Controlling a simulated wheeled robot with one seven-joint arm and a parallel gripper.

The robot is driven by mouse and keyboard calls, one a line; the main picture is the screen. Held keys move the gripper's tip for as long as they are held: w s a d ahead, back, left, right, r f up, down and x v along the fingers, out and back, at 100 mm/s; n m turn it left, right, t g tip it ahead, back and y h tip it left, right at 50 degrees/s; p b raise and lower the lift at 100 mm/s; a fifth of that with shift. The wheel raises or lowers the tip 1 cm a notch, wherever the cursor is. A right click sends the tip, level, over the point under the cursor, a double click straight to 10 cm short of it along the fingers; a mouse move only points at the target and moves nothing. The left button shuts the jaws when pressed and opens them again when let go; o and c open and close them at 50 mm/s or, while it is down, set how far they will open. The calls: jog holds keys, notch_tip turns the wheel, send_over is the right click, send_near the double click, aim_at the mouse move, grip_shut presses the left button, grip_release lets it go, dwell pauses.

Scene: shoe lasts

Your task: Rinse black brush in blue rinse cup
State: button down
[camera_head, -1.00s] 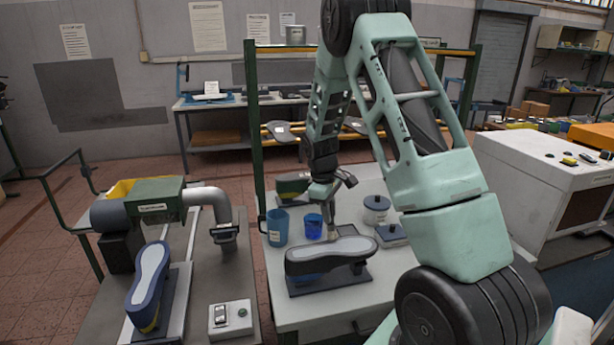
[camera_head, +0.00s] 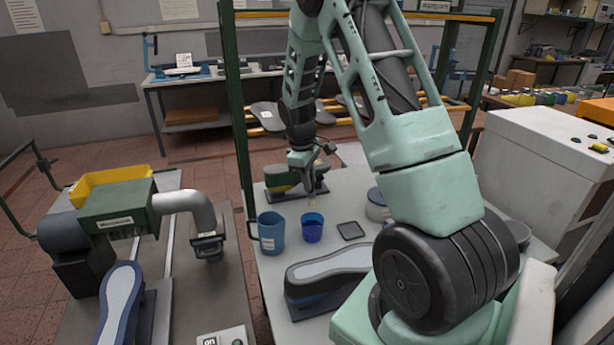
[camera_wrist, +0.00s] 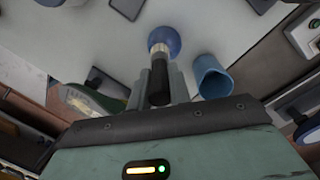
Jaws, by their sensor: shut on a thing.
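My gripper (camera_head: 311,187) is shut on the black brush (camera_wrist: 158,83), which points down from between the fingers. In the wrist view the pale brush end overlaps the blue rinse cup (camera_wrist: 164,38). In the head view this small dark-blue cup (camera_head: 312,229) stands upright on the grey table, directly below my gripper. The brush's lower end looks close to the cup's rim; I cannot tell whether it is inside.
A larger blue mug (camera_head: 271,233) stands just left of the cup. A black square pad (camera_head: 351,231) lies to its right. A shoe on a last (camera_head: 330,272) is in front, and another shoe (camera_head: 282,178) is behind. A round container (camera_head: 377,205) stands at the right.

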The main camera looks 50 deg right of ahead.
jog(key=shift+f+b, duration=3.95)
jog(key=shift+f, duration=2.15)
jog(key=shift+r, duration=0.15)
jog(key=shift+r+p, duration=4.1)
jog(key=shift+r, duration=1.05)
jog(key=shift+r+p, duration=1.55)
jog(key=shift+r, duration=0.45)
